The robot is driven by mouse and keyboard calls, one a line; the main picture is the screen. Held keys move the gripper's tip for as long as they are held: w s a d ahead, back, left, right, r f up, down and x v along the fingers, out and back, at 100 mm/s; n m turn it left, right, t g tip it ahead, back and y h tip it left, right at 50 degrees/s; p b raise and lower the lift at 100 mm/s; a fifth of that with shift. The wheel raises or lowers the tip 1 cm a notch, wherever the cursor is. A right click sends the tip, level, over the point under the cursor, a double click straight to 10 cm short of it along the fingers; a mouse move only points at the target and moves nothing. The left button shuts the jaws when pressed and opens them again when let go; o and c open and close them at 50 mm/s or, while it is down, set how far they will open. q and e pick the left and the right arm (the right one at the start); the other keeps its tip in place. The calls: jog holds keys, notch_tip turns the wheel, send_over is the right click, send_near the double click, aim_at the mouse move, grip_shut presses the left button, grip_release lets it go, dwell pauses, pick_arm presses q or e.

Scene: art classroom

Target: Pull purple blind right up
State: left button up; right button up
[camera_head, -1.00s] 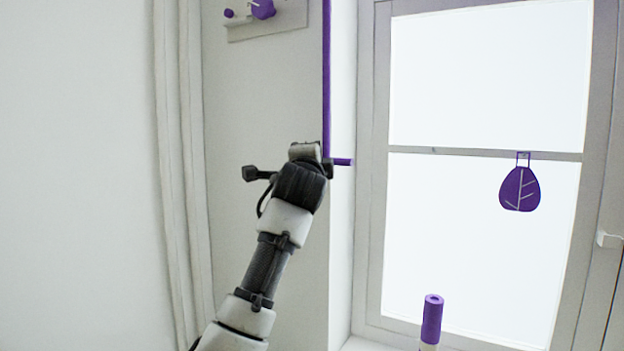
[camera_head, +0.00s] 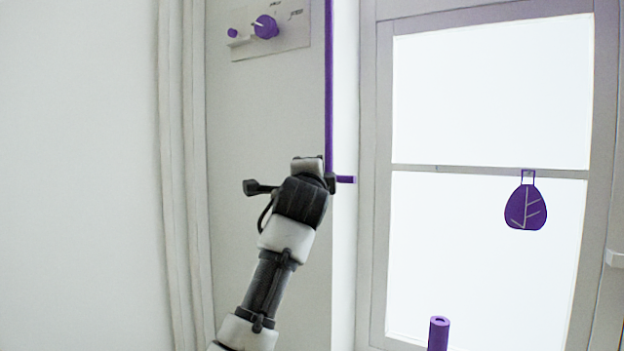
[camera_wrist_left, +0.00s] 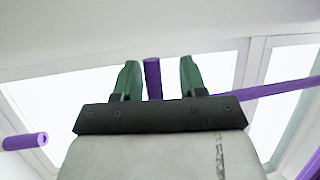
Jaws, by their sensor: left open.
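A thin vertical purple rod (camera_head: 329,80) runs down beside the window recess and ends in a short sideways purple piece (camera_head: 346,179). My left gripper (camera_head: 308,165) is at the rod's lower end, and my wrist hides part of that area. In the left wrist view, the green fingers of my left gripper (camera_wrist_left: 160,75) are apart. A short purple bar (camera_wrist_left: 152,78) shows between them, with gaps on both sides; I cannot tell its depth. No blind fabric is clearly visible. My right gripper is not in view.
A purple leaf-shaped tag (camera_head: 526,207) hangs on the window's crossbar. A purple cylinder (camera_head: 438,334) stands low before the window. A wall panel with a purple knob (camera_head: 265,27) is at the upper left. A long purple bar (camera_wrist_left: 270,90) crosses the wrist view's right.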

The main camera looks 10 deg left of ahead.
pick_arm(q)
jog(key=s+f+b, duration=0.2)
jog(key=s+b, duration=0.3)
jog(key=s, duration=0.5)
jog(key=shift+s+d+b, duration=0.2)
jog(key=shift+d+b, duration=0.05)
jog(key=shift+b, duration=0.05)
